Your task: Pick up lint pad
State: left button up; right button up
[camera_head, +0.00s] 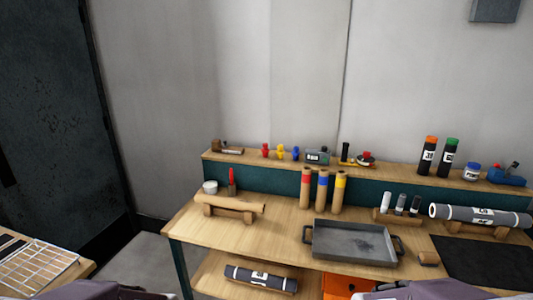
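I cannot clearly make out which thing is the lint pad. Parts of my own arms show at the bottom edge, left and right. Neither gripper is in view.
A grey tray (352,242) with handles sits mid-bench. A black mat (486,262) lies at the right. A grey roll (480,215) and a tan roll (230,203) rest on wooden cradles. Three tan tubes (322,190) stand behind. A raised shelf (400,175) holds small tools.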

aim_at(431, 259)
jog(key=z, duration=1.5)
jog(key=i+j+u, duration=0.15)
jog(key=i+u, duration=0.35)
jog(key=i+l+u, duration=0.15)
jog(key=i+u, duration=0.35)
jog(key=i+z, duration=0.1)
jog(key=z, duration=1.15)
